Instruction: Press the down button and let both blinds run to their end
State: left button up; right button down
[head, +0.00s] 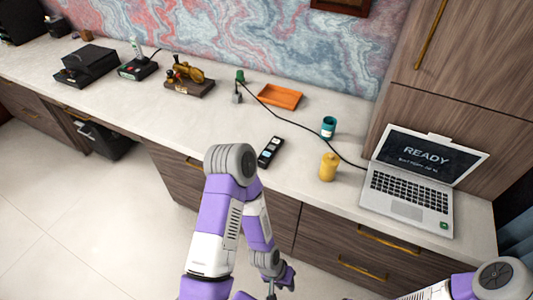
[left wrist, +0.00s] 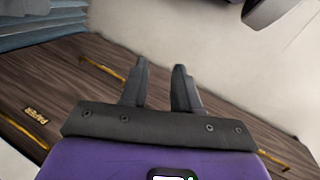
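A slim black remote (head: 270,152) with pale and blue buttons lies on the white counter near its front edge; the markings are too small to read. No blinds can be made out in either view. My left gripper (head: 277,284) is low in front of the drawers, below the counter and apart from the remote. In the left wrist view its two dark fingers (left wrist: 161,84) stand apart with nothing between them. My right arm shows at the bottom right of the head view, but its gripper is out of frame.
A yellow bottle (head: 328,167), a teal cup (head: 328,127) and an open laptop (head: 416,184) reading READY stand right of the remote. A black cable runs behind it. An orange tray (head: 280,96) and a brass model (head: 188,77) lie farther back.

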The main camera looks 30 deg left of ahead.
pick_arm(q)
grip_shut()
dwell(1.4)
